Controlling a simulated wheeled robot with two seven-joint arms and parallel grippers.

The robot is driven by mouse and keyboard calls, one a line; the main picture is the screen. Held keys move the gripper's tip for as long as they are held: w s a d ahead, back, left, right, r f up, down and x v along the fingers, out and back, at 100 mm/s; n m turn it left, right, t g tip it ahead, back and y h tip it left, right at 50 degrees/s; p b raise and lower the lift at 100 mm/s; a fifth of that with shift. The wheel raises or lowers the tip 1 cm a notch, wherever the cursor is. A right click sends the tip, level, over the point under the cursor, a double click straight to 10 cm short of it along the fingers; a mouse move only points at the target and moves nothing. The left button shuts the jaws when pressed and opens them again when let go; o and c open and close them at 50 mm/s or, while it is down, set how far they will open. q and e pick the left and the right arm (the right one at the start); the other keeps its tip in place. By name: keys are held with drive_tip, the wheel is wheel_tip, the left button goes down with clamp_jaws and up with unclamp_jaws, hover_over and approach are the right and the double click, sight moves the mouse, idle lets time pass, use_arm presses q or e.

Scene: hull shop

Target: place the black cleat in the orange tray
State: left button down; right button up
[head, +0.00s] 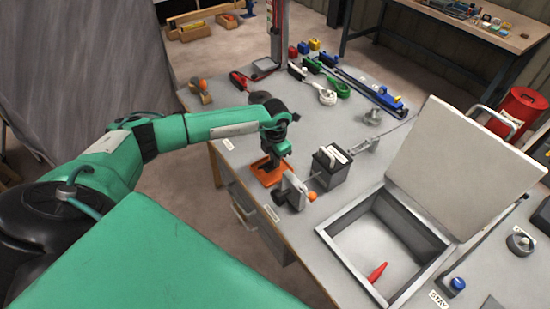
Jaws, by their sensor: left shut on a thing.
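The orange tray (262,181) lies flat near the left edge of the grey workbench. My left gripper (271,163) points down right over the tray, its tips low at or just above the tray floor. It is shut on a small dark thing, which I take to be the black cleat; the dark fingers hide most of it, and I cannot tell whether it touches the tray. No other black cleat stands out on the bench. My right gripper is not in view.
Close right of the tray stand a grey device with an orange knob (292,191) and a black box (330,167). Further right is an open bin (345,245) with a raised lid (460,165) and a red thing (377,272) inside.

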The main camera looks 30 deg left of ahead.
use_arm(q)
drive_tip(key=shift+f, duration=0.6)
drive_tip(key=shift+f, duration=0.15)
drive_tip(key=c, duration=1.4)
unclamp_jaws()
